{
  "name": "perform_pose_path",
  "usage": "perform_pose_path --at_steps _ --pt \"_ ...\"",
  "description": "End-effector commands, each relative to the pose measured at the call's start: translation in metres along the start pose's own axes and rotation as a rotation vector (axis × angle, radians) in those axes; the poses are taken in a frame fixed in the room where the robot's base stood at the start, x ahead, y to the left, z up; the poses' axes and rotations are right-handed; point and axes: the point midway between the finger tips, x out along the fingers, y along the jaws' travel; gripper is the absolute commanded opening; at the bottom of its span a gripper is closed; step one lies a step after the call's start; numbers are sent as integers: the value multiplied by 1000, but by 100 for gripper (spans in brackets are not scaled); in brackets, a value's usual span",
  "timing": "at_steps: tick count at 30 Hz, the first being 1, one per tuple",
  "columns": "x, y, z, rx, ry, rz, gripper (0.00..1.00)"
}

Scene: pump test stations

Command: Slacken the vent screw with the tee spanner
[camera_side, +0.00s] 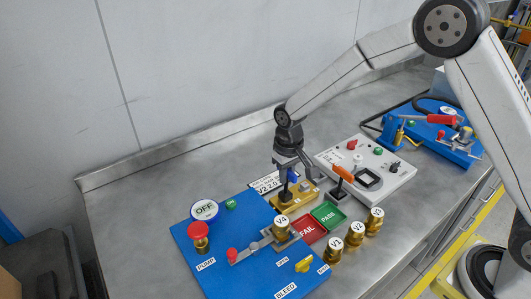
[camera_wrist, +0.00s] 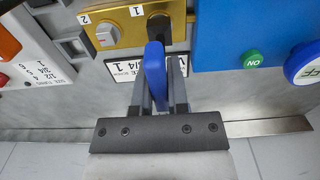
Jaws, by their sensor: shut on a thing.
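My gripper (camera_side: 292,178) points down above a brass block (camera_side: 296,203) and is shut on a blue handle, which seems to be the tee spanner's. In the wrist view the blue handle (camera_wrist: 155,72) stands between my two fingers, over the brass block (camera_wrist: 122,33). I cannot tell whether the spanner's foot is seated in the block. I cannot pick out the vent screw with certainty.
A blue panel (camera_side: 225,262) carries a red pump knob (camera_side: 200,232), a V4 brass cap (camera_side: 281,229) and a yellow bleed knob (camera_side: 305,264). Red FAIL (camera_side: 308,230) and green PASS (camera_side: 328,215) trays and loose brass caps (camera_side: 356,235) stand close by. A white panel (camera_side: 385,164) lies right.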

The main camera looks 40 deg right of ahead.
Motion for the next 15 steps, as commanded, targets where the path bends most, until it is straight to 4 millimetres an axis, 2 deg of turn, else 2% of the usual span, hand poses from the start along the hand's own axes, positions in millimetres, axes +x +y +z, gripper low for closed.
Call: perform_pose_path --at_steps 15 --pt "-1 0 0 -215 1 0 0"
